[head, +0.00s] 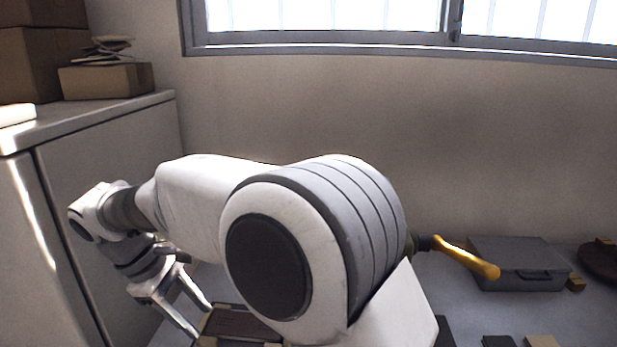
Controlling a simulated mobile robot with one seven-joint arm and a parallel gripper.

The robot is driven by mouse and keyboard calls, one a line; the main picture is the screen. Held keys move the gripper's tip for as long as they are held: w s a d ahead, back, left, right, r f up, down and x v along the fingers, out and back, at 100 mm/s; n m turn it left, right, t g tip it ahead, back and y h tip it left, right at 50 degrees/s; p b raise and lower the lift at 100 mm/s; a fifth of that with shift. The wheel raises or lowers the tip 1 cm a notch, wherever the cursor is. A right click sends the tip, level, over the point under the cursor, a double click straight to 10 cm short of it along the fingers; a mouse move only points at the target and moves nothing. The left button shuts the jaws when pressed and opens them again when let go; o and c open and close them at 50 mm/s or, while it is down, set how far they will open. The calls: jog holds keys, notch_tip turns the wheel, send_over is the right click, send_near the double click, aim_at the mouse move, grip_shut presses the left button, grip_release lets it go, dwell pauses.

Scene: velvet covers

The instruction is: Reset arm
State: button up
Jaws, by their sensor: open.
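My arm fills the middle of the head view and bends over to the left. My gripper (199,318) is at the lower left, pointing down and to the right. Its two fingers are spread apart, and I see nothing between them. A brown flat item with a light, patterned edge (240,325) lies just right of the fingertips, partly hidden by my arm. I cannot tell whether the fingers touch it.
A grey cabinet (100,150) with boxes (105,80) on top stands close on the left. On the right, a surface (590,320) holds a grey case (520,262), a yellow-handled item (465,258), a round brown item (600,262) and small blocks. A wall and window are behind.

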jog(key=d+r+m+y+p, duration=0.1)
jog(key=d+r+m, duration=0.3)
jog(key=d, duration=0.6)
jog(key=d+r+m+y+p, duration=0.1)
jog(key=d+r+m, duration=0.2)
jog(key=d+r, duration=0.55)
jog(key=s+d+m+t+y+p, duration=0.1)
jog(key=s+d+m+t, duration=0.1)
jog(key=s+d+m, duration=0.2)
jog(key=s+d+f+m+t+y+p, duration=0.1)
jog(key=s+d+m, duration=0.4)
jog(key=d, duration=0.8)
jog(key=shift+s+t+p, duration=0.4)
jog(key=shift+s+p, duration=0.05)
jog(key=shift+s, duration=0.9)
jog(key=shift+d, duration=0.1)
